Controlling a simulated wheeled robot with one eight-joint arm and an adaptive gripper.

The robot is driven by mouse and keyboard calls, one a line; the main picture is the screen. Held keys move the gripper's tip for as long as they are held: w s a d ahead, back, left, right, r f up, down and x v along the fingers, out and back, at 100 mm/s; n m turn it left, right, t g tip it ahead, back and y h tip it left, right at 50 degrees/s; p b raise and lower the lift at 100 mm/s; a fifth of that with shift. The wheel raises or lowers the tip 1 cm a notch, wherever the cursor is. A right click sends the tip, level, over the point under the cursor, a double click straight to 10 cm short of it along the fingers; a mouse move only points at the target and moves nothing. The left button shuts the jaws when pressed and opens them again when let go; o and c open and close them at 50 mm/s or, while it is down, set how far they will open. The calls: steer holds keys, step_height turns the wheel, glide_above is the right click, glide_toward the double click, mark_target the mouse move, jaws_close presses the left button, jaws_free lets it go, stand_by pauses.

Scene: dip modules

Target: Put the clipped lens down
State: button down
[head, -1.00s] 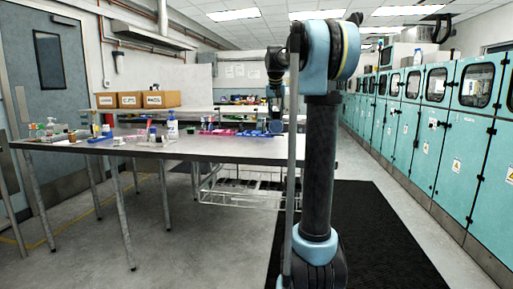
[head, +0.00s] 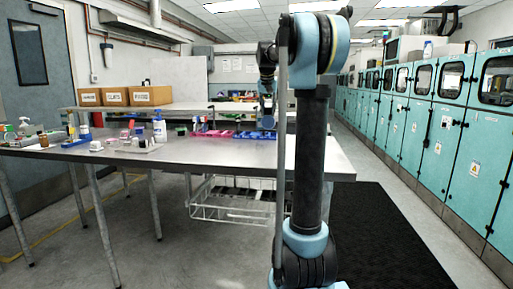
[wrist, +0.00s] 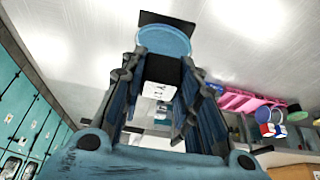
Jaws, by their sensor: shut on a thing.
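The clipped lens shows in the wrist view as a round blue disc (wrist: 165,41) with a dark clip part (wrist: 163,70) below it and a pale lettered face under that. My gripper (wrist: 163,68) is shut on the clip part, with a finger on each side. In the head view my gripper (head: 267,108) is small and far off, above the far right part of the metal table (head: 225,152). The lens cannot be made out there. Whether it touches the table cannot be told.
Pink and blue trays (head: 254,135) lie on the table close to my gripper. Bottles and small items, including a white bottle (head: 159,130), stand farther left. Cardboard boxes (head: 151,96) sit on a raised shelf behind. Bare tabletop lies in front of the trays.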

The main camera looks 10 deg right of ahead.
mark_target(270, 126)
steer(key=f, duration=0.3)
steer(key=d+f, duration=0.1)
steer(key=f, duration=0.1)
steer(key=shift+f, duration=2.3)
steer(key=c, duration=1.2)
jaws_free()
steer(key=v, duration=1.2)
